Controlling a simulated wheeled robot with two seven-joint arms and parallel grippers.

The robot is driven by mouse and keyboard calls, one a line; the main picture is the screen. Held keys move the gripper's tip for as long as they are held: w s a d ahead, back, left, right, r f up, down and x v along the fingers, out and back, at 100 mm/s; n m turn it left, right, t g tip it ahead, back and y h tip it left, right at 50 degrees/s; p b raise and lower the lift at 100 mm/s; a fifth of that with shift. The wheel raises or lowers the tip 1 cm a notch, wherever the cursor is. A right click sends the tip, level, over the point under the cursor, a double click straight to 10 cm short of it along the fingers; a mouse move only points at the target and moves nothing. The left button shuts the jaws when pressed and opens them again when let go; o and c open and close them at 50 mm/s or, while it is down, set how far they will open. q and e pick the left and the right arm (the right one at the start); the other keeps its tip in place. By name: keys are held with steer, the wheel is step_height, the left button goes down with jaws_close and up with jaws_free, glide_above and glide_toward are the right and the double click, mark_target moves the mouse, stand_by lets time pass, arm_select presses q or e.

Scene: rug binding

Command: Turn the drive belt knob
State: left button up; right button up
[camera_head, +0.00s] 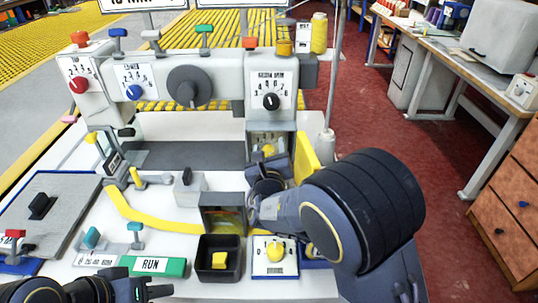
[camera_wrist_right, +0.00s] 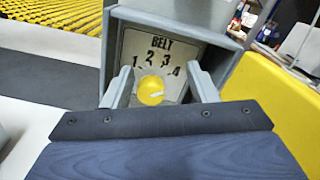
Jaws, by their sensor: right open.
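The drive belt knob (camera_wrist_right: 151,91) is a round yellow knob on a white dial plate (camera_wrist_right: 160,52) marked BELT, with numbers 1 to 4 around it. A small pale mark shows on its face. In the head view the knob (camera_head: 268,149) sits in a grey recessed box below the machine head. My right gripper (camera_wrist_right: 160,84) is open, with one finger on each side of the knob; I cannot tell if they touch it. In the head view my right gripper (camera_head: 268,172) is just in front of the box. My left gripper (camera_head: 145,291) is low at the left, its jaws unclear.
A yellow panel (camera_wrist_right: 267,95) stands close right of the box. Other knobs, red (camera_head: 79,84), blue (camera_head: 134,91) and black (camera_head: 270,101), are on the machine head. A yellow dial knob (camera_head: 276,252), a black tray (camera_head: 219,272) and a green RUN block (camera_head: 153,266) are at the front.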

steer(key=s+r+p, duration=0.1)
steer(key=s+r, duration=0.7)
steer(key=s, duration=0.5)
steer(key=shift+r, duration=0.35)
steer(key=shift+s, duration=0.1)
